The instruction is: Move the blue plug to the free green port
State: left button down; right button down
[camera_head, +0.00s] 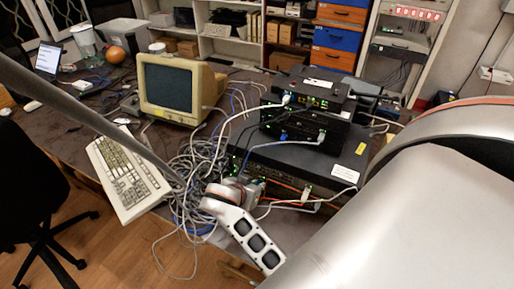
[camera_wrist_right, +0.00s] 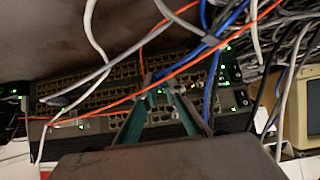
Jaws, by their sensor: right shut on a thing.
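The large black network switch (camera_head: 318,157) lies at the bottom of the device stack. Its port rows fill the middle of the wrist view (camera_wrist_right: 95,97). My right gripper (camera_head: 248,184) is at its front face, among cables. In the wrist view its fingertips (camera_wrist_right: 159,86) are close together on a small plug against the port rows. I take it as the blue plug, but its colour is hard to make out. Blue cables (camera_wrist_right: 210,88) hang just right of the fingers. I cannot single out the free green port. My left gripper is not in view.
Orange (camera_wrist_right: 190,63), grey and white cables cross in front of the ports. A cable tangle (camera_head: 195,165) lies left of the switch. A keyboard (camera_head: 125,175) and a CRT monitor (camera_head: 170,88) stand further left. Smaller devices (camera_head: 310,90) sit on the switch.

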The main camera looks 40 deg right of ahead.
jog(key=shift+w+d, duration=0.15)
jog(key=shift+d, duration=0.15)
dwell(0.4)
jog(key=c, duration=2)
grip_release()
jog(key=shift+a, duration=0.15)
